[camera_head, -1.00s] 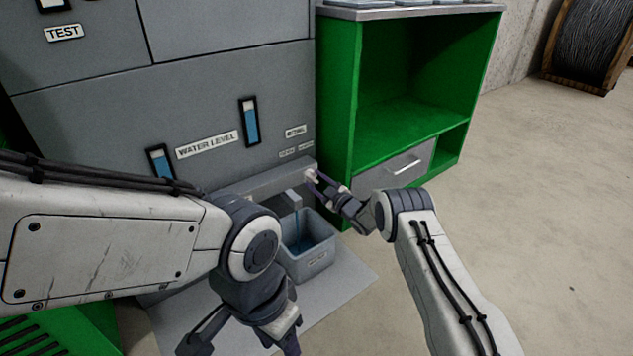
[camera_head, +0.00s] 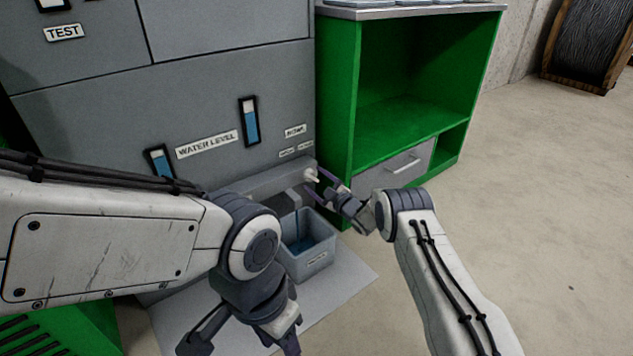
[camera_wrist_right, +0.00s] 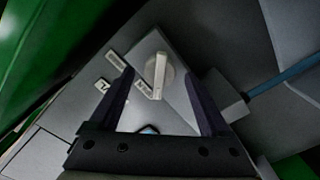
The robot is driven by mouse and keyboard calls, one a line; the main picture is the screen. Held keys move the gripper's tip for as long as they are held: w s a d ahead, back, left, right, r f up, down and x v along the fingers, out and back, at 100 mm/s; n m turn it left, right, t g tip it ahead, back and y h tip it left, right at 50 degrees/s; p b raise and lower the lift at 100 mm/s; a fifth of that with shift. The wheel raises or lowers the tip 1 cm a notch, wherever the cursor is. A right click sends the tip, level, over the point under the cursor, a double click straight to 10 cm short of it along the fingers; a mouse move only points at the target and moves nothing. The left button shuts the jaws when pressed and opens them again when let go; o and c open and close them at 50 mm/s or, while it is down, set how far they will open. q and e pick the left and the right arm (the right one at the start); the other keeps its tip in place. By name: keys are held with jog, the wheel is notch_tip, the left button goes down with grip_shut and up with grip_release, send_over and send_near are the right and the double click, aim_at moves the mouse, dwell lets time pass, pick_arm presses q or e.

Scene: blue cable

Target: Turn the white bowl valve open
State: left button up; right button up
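The white valve knob (camera_head: 311,174) sits on the grey panel's lower ledge, below a small label (camera_head: 294,131) that seems to read BOWL. In the right wrist view the knob (camera_wrist_right: 158,75) has a raised bar handle. My right gripper (camera_head: 317,183) is open, its fingers apart on either side of the knob, with visible gaps in the wrist view. A grey spout (camera_wrist_right: 234,104) shows there with a blue strip (camera_wrist_right: 285,77), apparently water, running from it. My left gripper (camera_head: 243,342) is open and empty at the bottom, away from the valve.
A grey bin (camera_head: 308,262) with blue water stands below the spout on a grey floor plate (camera_head: 345,290). A green cabinet (camera_head: 345,115) with a grey drawer (camera_head: 395,168) stands close right of the valve. Open floor lies further right.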

jog(key=shift+s+d+r, duration=0.1)
jog(key=shift+s, duration=0.05)
jog(key=p+v, duration=0.6)
jog(key=v, duration=0.4)
dwell(0.4)
